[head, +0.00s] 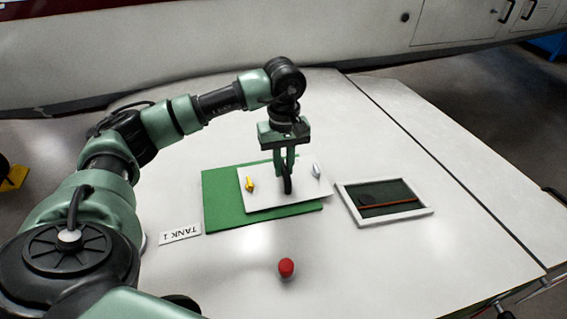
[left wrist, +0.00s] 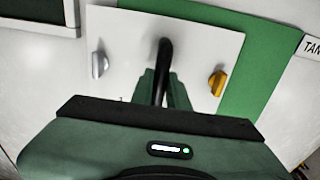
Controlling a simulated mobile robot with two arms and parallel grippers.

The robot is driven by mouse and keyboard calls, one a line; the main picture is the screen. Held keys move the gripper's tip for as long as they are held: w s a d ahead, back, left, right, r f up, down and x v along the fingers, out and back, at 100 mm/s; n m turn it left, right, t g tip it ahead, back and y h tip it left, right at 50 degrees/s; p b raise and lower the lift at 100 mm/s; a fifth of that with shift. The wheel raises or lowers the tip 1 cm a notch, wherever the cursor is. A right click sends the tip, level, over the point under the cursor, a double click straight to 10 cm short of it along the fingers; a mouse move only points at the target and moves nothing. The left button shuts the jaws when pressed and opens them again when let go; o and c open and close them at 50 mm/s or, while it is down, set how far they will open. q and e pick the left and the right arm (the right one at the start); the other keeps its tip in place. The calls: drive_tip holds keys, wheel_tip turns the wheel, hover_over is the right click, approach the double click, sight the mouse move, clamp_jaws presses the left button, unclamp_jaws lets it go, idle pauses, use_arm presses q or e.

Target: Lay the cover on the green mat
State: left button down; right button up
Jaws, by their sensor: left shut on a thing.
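The cover is a white plate (head: 265,197) with a black handle (head: 287,180), a yellow knob (head: 250,185) and a silver knob (head: 316,171). It lies over or just above the green mat (head: 222,214), and its right edge reaches past the mat. Whether it touches the mat I cannot tell. My left gripper (head: 286,172) points down and is shut on the black handle. The left wrist view shows the plate (left wrist: 130,45), the handle (left wrist: 163,65) between the fingers and the mat (left wrist: 265,55) at the right. My right gripper is not in view.
A white-framed opening (head: 428,210) with an orange-red rod inside is right of the mat. A red-capped object (head: 286,268) stands in front. A "TANK 1" label (head: 180,234) lies to the left. The white surface around them is mostly clear.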

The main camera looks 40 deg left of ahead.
sight(284, 167)
use_arm(q)
drive_tip(key=shift+f, duration=0.3)
idle(0.4)
drive_tip(key=c, duration=1.1)
unclamp_jaws()
drive_tip(key=shift+c, duration=0.2)
drive_tip(key=shift+r+p, duration=1.8)
drive_tip(key=shift+r, duration=1.75)
drive_tip(key=shift+f, duration=0.1)
